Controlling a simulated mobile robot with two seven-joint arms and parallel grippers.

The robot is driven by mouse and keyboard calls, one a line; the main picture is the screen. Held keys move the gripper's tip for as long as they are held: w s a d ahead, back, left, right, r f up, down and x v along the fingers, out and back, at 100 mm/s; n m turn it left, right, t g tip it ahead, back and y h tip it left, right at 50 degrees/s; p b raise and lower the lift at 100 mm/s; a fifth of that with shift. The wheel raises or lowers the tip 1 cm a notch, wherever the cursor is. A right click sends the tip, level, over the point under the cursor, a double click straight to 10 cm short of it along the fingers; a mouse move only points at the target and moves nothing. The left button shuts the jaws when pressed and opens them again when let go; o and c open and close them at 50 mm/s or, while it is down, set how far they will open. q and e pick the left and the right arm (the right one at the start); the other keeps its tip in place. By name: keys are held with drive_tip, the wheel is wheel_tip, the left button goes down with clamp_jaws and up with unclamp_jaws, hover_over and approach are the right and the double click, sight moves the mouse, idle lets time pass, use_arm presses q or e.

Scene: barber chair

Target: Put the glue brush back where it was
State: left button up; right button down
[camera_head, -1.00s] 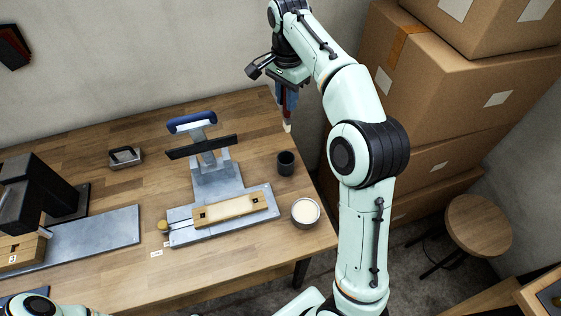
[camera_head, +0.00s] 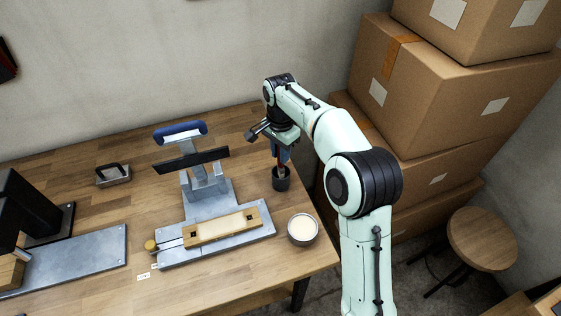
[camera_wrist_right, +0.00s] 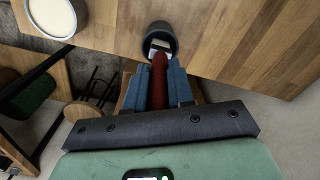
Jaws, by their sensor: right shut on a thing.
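The glue brush has a dark red handle (camera_wrist_right: 158,82), and my right gripper (camera_head: 281,152) is shut on it. The brush points down, and its lower end is inside the mouth of a small black cup (camera_head: 281,184) on the table. The cup also shows in the right wrist view (camera_wrist_right: 160,32), with the brush's pale end inside its rim. I cannot tell whether the brush touches the cup's bottom. The gripper's blue fingers are just above the cup. My left gripper is not in view.
A bowl of cream-coloured glue (camera_head: 302,229) stands in front of the cup near the table's right edge. A grey metal press with a blue handle (camera_head: 180,132) stands left of the cup. Cardboard boxes (camera_head: 440,90) are stacked at the right, and a wooden stool (camera_head: 482,238) stands on the floor.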

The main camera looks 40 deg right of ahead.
sight(280, 166)
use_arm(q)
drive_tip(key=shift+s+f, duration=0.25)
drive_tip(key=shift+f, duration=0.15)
use_arm(e)
drive_tip(key=shift+f, duration=1.8)
drive_tip(key=shift+f+b, duration=0.15)
drive_tip(key=shift+b, duration=0.15)
drive_tip(key=c, duration=1)
unclamp_jaws()
wheel_tip(280, 166, up, 12)
drive_tip(key=p, duration=0.2)
drive_tip(key=shift+p, duration=0.35)
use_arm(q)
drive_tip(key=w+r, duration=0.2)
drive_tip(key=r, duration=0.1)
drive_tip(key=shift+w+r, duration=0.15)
